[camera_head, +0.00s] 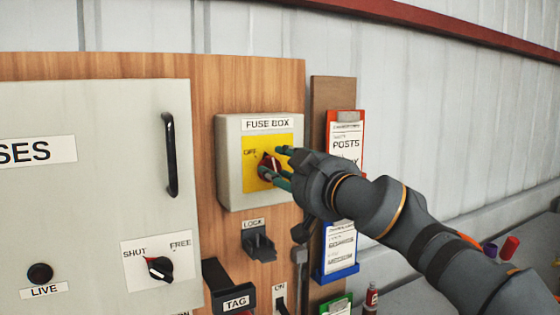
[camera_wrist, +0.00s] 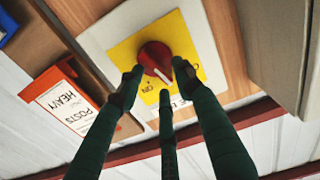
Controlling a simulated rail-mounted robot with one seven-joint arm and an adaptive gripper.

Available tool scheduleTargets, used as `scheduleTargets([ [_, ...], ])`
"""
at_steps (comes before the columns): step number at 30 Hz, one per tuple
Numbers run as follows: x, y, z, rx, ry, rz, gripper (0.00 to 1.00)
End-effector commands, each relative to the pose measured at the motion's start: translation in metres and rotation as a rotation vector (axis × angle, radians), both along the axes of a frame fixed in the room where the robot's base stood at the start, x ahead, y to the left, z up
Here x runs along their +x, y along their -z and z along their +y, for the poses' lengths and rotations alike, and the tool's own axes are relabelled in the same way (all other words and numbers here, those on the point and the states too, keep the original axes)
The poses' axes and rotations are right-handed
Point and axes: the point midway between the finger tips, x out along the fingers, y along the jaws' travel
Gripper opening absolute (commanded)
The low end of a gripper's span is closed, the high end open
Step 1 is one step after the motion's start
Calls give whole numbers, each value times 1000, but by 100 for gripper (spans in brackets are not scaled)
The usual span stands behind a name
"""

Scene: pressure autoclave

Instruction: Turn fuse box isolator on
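The fuse box (camera_head: 230,165) is a pale box with a yellow panel on the wooden board. Its round red isolator knob (camera_head: 268,163) also shows in the wrist view (camera_wrist: 154,56). The knob's white line slants down and right in the wrist view, between the partly hidden ON mark and the OFF mark; OFF (camera_head: 250,152) is at the panel's left in the head view. My gripper (camera_head: 272,161) is at the panel, its green fingers spread around the knob. In the wrist view the side fingertips (camera_wrist: 157,67) flank the knob closely; contact is unclear. The third finger is below it.
A grey cabinet door (camera_head: 95,200) with a black handle and SHUT/FREE switch (camera_head: 159,268) is at left. Below the fuse box are a LOCK holder (camera_head: 258,245) and a black TAG holder (camera_head: 228,288). Red and blue card holders (camera_head: 340,250) hang close behind my wrist at right.

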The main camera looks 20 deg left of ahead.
Motion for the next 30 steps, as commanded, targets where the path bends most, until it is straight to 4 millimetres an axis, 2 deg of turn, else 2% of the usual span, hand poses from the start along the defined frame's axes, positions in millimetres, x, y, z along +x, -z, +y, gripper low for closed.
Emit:
scheduleTargets([
  [10,2,1,3,0,-1,0,34],
  [27,2,1,3,0,-1,2,1],
  [30,2,1,3,0,-1,2,0],
])
